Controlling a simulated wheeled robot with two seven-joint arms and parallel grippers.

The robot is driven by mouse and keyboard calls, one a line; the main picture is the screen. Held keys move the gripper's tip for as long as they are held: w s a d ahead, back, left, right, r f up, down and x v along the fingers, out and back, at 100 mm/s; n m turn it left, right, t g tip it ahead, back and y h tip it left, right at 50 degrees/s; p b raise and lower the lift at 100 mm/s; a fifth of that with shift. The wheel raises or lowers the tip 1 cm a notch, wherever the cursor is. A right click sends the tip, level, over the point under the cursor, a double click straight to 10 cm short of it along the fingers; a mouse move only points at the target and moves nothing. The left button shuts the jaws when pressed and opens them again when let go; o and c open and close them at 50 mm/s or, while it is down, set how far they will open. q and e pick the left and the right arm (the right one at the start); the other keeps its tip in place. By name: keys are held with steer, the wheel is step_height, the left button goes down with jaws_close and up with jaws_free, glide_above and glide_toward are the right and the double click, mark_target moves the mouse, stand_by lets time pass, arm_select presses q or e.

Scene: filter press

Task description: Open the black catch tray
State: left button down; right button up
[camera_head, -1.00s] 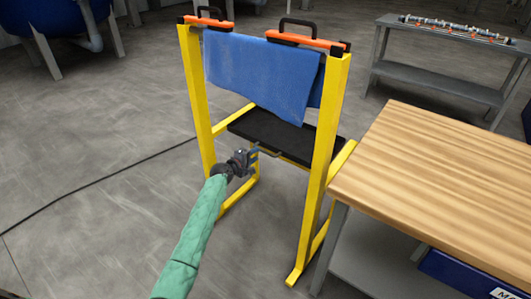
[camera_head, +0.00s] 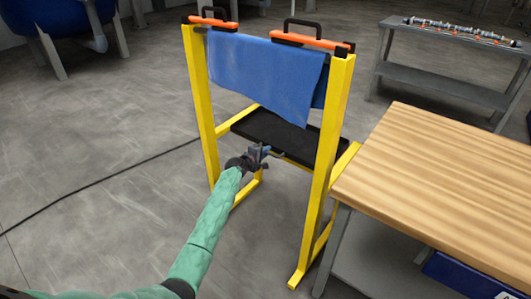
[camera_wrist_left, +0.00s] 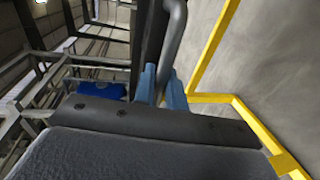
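The black catch tray (camera_head: 275,131) sits low in the yellow rack (camera_head: 324,170), level, below a hanging blue cloth (camera_head: 262,75). My left gripper (camera_head: 268,153) is at the tray's front edge, between the rack's two front posts. In the left wrist view, its two blue fingers (camera_wrist_left: 162,88) stand close together on either side of a grey bent handle bar (camera_wrist_left: 172,42), and they look shut on it. The dark edge of the tray (camera_wrist_left: 149,35) runs beside the bar. The fingers partly hide the handle in the head view. My right gripper is not in view.
A wooden table (camera_head: 450,180) stands close to the rack's right side. Orange bars with black handles (camera_head: 307,39) top the rack. A grey bench (camera_head: 440,85) is behind at right. A black cable (camera_head: 100,182) lies on the open floor at left.

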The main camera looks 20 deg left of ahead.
arm_select(q)
steer(key=shift+s, duration=0.1)
